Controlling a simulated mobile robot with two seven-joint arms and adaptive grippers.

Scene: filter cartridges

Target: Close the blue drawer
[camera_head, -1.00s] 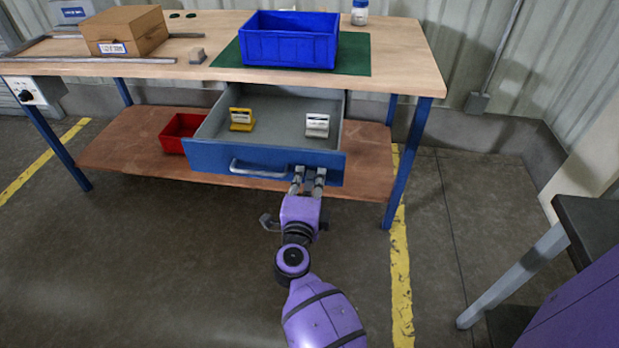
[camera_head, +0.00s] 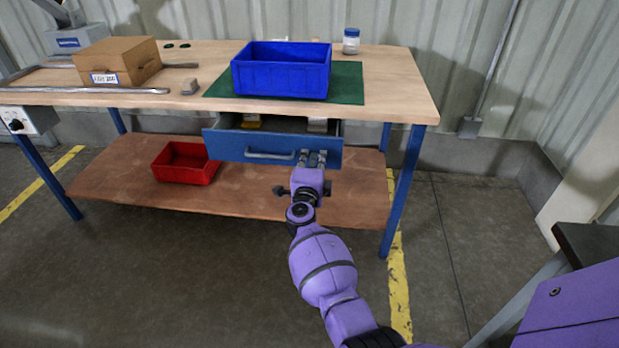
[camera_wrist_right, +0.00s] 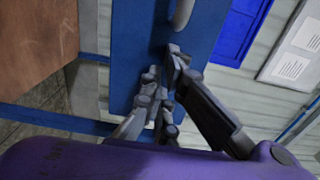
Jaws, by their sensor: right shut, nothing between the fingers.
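The blue drawer (camera_head: 228,147) hangs under the workbench top and is partly open, with a narrow strip of its grey inside showing. A yellow item (camera_head: 251,122) and a white item (camera_head: 317,125) sit inside, mostly hidden by the bench top. My right gripper (camera_head: 313,158) is shut and empty, its fingertips at the drawer front, right of the grey handle (camera_head: 270,155). In the right wrist view the shut fingers (camera_wrist_right: 165,85) meet or nearly meet the blue front beside the handle (camera_wrist_right: 183,15). My left gripper is not in view.
A blue bin (camera_head: 282,75) stands on a green mat (camera_head: 348,84) on the workbench (camera_head: 400,88). A red bin (camera_head: 185,163) is on the lower shelf (camera_head: 110,170). A cardboard box (camera_head: 117,62) and a jar (camera_head: 351,41) stand on top.

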